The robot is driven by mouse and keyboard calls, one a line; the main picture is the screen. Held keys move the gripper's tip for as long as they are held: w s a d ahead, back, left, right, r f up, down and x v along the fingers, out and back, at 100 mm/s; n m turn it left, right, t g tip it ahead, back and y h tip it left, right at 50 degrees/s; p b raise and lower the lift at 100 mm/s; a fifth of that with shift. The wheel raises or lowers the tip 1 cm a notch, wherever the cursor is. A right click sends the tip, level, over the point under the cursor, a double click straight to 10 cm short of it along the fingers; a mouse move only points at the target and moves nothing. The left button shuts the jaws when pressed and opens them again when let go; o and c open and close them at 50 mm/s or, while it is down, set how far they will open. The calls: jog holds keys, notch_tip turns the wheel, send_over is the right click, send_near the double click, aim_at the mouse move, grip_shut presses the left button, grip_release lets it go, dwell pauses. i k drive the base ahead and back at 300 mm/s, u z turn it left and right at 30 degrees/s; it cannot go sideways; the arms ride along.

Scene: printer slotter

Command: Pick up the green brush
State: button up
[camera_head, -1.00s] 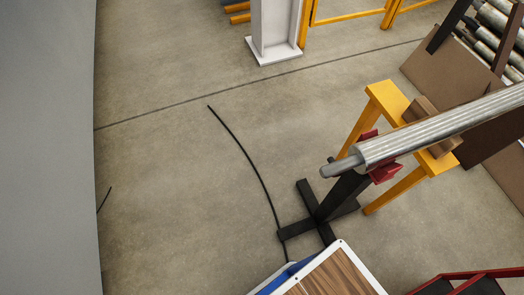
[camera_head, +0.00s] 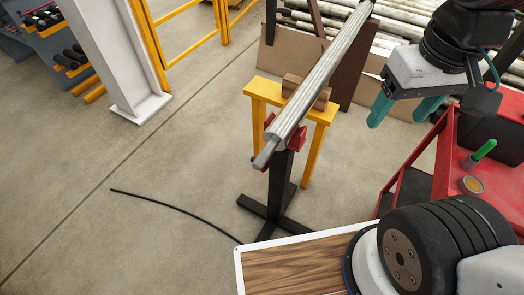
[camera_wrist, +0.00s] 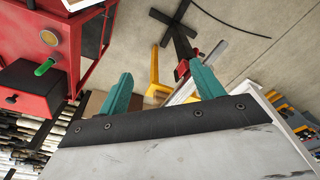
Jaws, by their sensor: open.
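A green brush (camera_head: 484,150) stands out at the right of the head view, on a red cart (camera_head: 447,166). Only its green handle shows clearly; its other end is hard to make out. The brush also shows at the left of the wrist view (camera_wrist: 44,68), by a dark drawer-like box. My gripper (camera_head: 403,112) is open, with two teal fingers apart and nothing between them. In the head view it is in the air to the left of the brush and above it in the picture, not touching it. Its fingers also show in the wrist view (camera_wrist: 162,78).
A round tin with a yellowish top (camera_head: 472,185) is close to the brush on the cart. A metal roller (camera_head: 320,80) rests on a yellow trestle (camera_head: 262,92) and black stand. A wood-topped surface (camera_head: 295,266) is in front. Open floor lies left.

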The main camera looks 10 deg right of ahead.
aim_at(490, 143)
jog(key=z, duration=0.45)
jog(key=k, duration=0.5)
jog(key=z, duration=0.8)
jog(key=i, duration=0.5)
jog(key=z, duration=0.05)
jog(key=k, duration=0.5)
jog(key=u, duration=1.75)
jog(key=k, duration=0.65)
jog(key=z, duration=0.7)
jog(key=i, duration=0.65)
